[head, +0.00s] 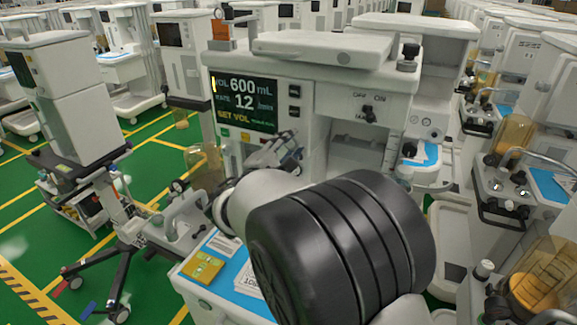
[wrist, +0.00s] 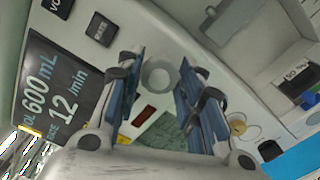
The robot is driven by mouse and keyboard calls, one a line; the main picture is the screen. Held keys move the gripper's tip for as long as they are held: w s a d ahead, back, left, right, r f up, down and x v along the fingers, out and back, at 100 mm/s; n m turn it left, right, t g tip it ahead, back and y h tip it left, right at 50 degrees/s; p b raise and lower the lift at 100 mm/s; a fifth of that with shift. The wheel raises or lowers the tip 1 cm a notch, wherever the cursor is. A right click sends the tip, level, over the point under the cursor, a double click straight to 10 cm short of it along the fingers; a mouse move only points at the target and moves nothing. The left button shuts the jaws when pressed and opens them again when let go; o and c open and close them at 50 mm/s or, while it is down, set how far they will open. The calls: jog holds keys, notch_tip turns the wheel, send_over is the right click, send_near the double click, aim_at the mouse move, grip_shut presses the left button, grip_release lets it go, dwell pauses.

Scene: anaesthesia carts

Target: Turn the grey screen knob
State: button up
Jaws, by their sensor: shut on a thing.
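The grey screen knob (wrist: 158,75) is a round light-grey dial on the cart's pale front panel, right of the screen. In the wrist view it sits between the fingertips of my gripper (wrist: 160,68). The blue-padded fingers are closed on it from both sides. The screen (head: 245,102) reads 600 mL, 12 /min and SET VOL; it also shows tilted in the wrist view (wrist: 58,90). In the head view my gripper (head: 284,152) is at the panel just below and right of the screen, and the knob is hidden behind it.
An OFF/ON switch (head: 368,112) is on the panel to the right. Below is a blue work surface (head: 228,278) with a yellow card (head: 201,266). A glass canister (head: 205,168) stands left of my arm. Other carts stand close on the right; green floor is open at left.

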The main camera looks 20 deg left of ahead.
jog(key=m+b, duration=0.2)
jog(key=shift+f+m, duration=0.2)
jog(key=shift+m, duration=0.2)
jog(key=shift+r+m+b, duration=0.1)
jog(key=shift+m+b, duration=0.2)
jog(key=shift+m, duration=1.4)
jog(key=o, duration=1.1)
jog(key=s, duration=0.8)
jog(key=s+a, duration=0.1)
jog(key=s, duration=0.3)
jog(key=shift+d, duration=0.15)
